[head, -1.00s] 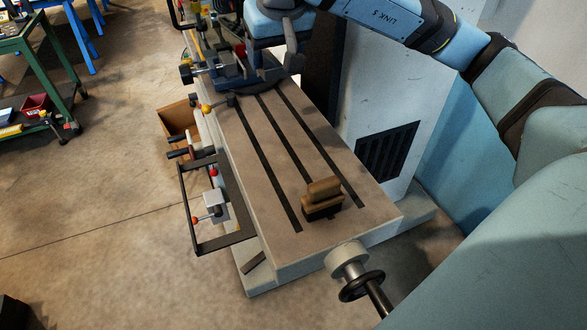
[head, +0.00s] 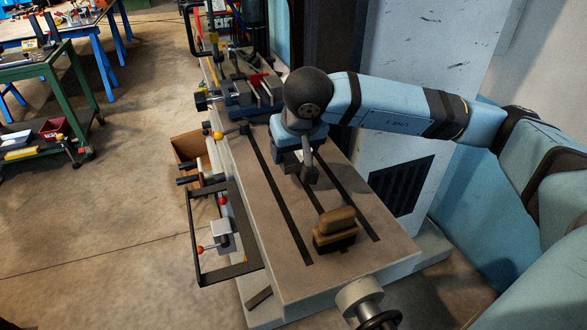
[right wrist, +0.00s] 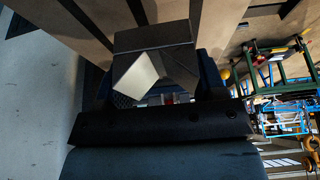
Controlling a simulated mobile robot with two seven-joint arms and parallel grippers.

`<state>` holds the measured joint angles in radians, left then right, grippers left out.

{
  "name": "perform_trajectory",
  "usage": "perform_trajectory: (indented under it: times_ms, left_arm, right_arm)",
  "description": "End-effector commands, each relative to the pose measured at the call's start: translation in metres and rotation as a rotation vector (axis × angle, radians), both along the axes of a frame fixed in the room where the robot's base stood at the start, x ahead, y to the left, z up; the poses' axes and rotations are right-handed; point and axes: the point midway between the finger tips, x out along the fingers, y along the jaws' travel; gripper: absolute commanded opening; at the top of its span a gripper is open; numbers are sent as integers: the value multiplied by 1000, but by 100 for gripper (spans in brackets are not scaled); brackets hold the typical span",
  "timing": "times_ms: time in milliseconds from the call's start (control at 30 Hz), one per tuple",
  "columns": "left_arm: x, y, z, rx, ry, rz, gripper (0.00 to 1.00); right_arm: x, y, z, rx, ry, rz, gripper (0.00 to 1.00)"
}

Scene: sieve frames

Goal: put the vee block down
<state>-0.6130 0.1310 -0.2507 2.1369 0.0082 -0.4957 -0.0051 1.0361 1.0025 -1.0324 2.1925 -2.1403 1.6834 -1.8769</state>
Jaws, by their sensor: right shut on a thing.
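The vee block (right wrist: 128,62) is a grey metal block with a V-shaped notch, seen close up in the right wrist view. My right gripper (right wrist: 160,92) is shut on it. In the head view my right gripper (head: 300,158) is over the middle of the slotted machine table (head: 275,215), pointing down. The vee block shows there only as a small grey piece (head: 310,172) under the wrist. Whether it touches the table top cannot be told. My left gripper is not in view.
A brush with a wooden handle (head: 336,224) lies on the table's near part. A vise (head: 252,92) stands at the far end. A handwheel (head: 380,320) sticks out at the near end. The left strip of the table top is clear.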

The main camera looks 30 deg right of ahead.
Motion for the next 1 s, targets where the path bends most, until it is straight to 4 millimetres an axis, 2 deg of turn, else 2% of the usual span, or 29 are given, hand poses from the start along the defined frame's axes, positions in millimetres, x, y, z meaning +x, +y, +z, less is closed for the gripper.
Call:
perform_trajectory:
  times_ms: [233,500,867,900,1000]
  left_arm:
    - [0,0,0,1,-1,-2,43]
    - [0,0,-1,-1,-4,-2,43]
    - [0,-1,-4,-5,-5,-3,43]
    - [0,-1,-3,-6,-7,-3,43]
    - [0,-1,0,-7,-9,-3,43]
  right_arm:
    - [0,0,-13,1,-2,-1,5]
    - [0,0,-46,1,-1,-1,5]
    - [0,0,-50,0,-3,0,5]
    - [0,0,-52,0,0,0,66]
    - [0,0,-51,0,0,0,89]
